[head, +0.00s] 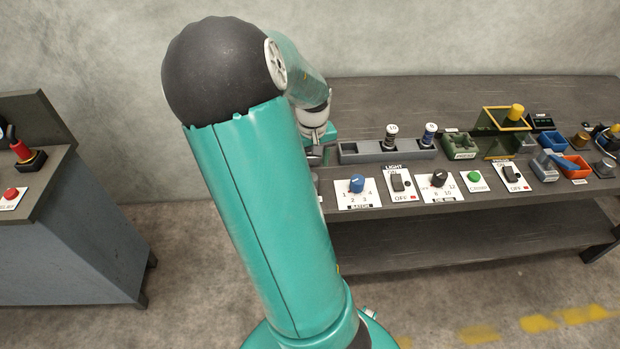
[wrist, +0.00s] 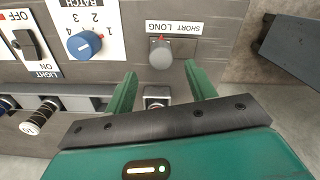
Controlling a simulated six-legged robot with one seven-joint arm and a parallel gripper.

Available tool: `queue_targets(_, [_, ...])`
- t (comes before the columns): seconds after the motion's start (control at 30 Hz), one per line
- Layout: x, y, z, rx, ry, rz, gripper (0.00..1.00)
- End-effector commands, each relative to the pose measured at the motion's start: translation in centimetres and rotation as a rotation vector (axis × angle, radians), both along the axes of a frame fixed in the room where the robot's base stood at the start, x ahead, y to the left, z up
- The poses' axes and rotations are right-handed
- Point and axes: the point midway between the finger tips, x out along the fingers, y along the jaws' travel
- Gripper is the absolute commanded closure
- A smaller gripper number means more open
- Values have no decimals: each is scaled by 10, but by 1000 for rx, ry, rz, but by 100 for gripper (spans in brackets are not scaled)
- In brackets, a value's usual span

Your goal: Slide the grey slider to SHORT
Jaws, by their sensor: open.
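The grey slider knob (wrist: 161,55) is in the wrist view, at the left part of a dark slot that runs on to the right. A white SHORT/LONG label (wrist: 174,28) lies above it, upside down in this view; SHORT appears to be at the right and LONG at the left. A small red mark shows just above the knob. My gripper (wrist: 162,84) is open and empty, its two green fingers spread to either side below the knob, not touching it. In the head view, my arm hides the slider and most of the gripper.
The blue BATCH dial (wrist: 84,44) and the dark LIGHT switch (wrist: 27,44) lie left of the slider. A grey rack (head: 372,154) holds two capped spools. A dark beam (wrist: 288,42) is at right. More controls and bins line the bench (head: 400,99) in the head view.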

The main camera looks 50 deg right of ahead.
Motion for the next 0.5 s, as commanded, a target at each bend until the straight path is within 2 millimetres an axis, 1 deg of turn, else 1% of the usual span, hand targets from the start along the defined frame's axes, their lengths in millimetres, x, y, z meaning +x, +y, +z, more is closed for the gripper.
queue_targets(0.03, [-1,0,-12,1,5,-1,45])
queue_targets(0.2, [0,1,-44,1,4,0,45])
queue_targets(0.33, [2,2,-61,0,1,3,45])
queue_targets(0.4, [3,2,-67,0,1,5,45])
queue_targets(0.5, [3,2,-71,-1,0,3,45])
